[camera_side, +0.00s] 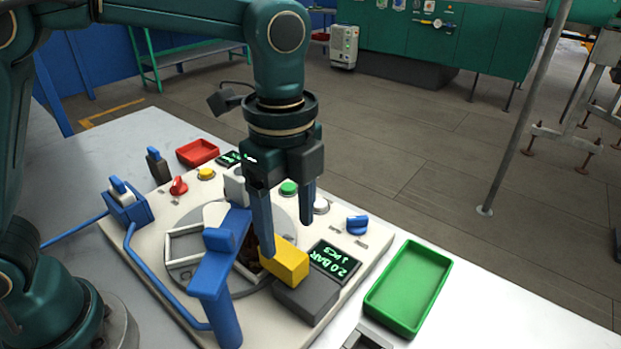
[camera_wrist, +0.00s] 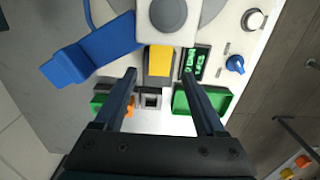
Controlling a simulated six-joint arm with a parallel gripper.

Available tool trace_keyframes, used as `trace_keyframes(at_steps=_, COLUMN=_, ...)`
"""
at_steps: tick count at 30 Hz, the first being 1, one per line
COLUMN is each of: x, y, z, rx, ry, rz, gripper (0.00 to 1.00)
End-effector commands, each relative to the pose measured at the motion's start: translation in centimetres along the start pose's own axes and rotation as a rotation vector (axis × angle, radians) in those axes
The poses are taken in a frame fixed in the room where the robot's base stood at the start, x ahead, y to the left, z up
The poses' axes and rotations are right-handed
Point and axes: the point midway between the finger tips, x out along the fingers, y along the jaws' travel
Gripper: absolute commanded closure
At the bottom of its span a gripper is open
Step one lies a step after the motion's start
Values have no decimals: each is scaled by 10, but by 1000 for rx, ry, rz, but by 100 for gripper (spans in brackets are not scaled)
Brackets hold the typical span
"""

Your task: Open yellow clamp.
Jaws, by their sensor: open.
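The yellow clamp (camera_side: 286,262) is a block on the machine's light panel, beside a dark grey block (camera_side: 308,298). In the wrist view the yellow clamp (camera_wrist: 160,61) shows just beyond the fingertips, centred between them. My gripper (camera_side: 287,240) points down with its two fingers apart. In the side view its left finger overlaps the clamp's left end, and I cannot tell whether it touches. The wrist view shows the gripper (camera_wrist: 159,74) with nothing held in it. The clamp's far left part is partly hidden behind the finger.
A blue arm (camera_side: 214,275) stands close on the left of the clamp. A display (camera_side: 334,262) reading "20 BAR" and a blue knob (camera_side: 357,225) lie to the right. A green tray (camera_side: 408,288) is further right; a red tray (camera_side: 198,152) is at the back.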

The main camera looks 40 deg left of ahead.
Motion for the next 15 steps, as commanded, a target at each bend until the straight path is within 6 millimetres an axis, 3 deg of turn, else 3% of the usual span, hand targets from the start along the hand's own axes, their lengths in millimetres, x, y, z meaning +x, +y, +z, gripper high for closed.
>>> trace_keyframes(at_steps=15, x=58, y=1, z=1, rx=-1, ry=-2, rz=4, gripper=28)
